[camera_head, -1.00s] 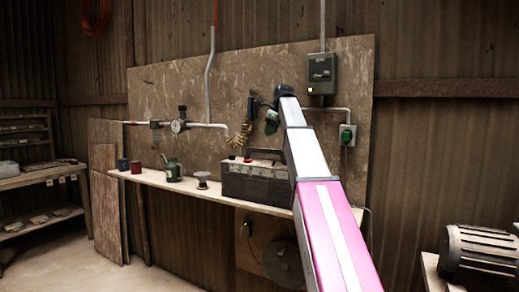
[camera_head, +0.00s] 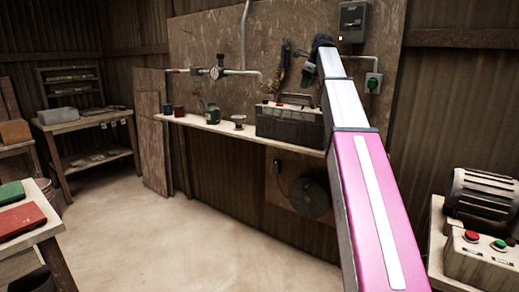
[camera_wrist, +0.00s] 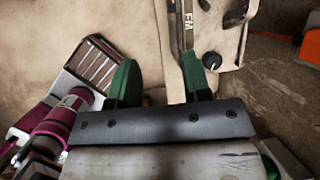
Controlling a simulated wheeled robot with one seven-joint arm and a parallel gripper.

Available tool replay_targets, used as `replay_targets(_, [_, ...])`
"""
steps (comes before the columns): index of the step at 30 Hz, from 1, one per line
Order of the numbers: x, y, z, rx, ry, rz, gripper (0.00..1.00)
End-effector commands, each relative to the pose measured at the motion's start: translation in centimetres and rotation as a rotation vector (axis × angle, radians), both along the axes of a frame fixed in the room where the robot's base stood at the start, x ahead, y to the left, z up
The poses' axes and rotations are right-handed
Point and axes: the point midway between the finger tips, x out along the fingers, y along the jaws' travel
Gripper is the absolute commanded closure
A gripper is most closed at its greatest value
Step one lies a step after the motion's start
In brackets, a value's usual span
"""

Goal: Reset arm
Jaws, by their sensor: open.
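My arm reaches up from the lower right of the head view, pink near and white farther out. My gripper (camera_head: 307,72) is at its far end, small and dark, in front of the wall board in the picture. I cannot tell what surface lies beyond the fingers.
A shelf (camera_head: 225,131) along the wall holds a dark toolbox (camera_head: 290,124), a green can (camera_head: 210,112) and cups. A motor (camera_head: 483,195) and a button box (camera_head: 484,258) stand at right. A table (camera_head: 45,231) with red and green items is at left. The middle floor is clear.

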Motion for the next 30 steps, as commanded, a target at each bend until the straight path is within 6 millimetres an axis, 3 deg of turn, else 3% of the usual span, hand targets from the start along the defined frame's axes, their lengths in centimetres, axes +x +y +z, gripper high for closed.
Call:
replay_targets(8, [-0.4,0.1,-4.4,-0.040,-0.004,0.087,0.56])
replay_targets(14, [-1.0,0.3,-9.3,-0.087,-0.011,0.193,0.56])
replay_targets(20, [-2.5,0.6,-16.9,-0.157,-0.016,0.365,0.56])
replay_targets(30, [-7.7,1.2,-32.5,-0.301,-0.024,0.775,0.56])
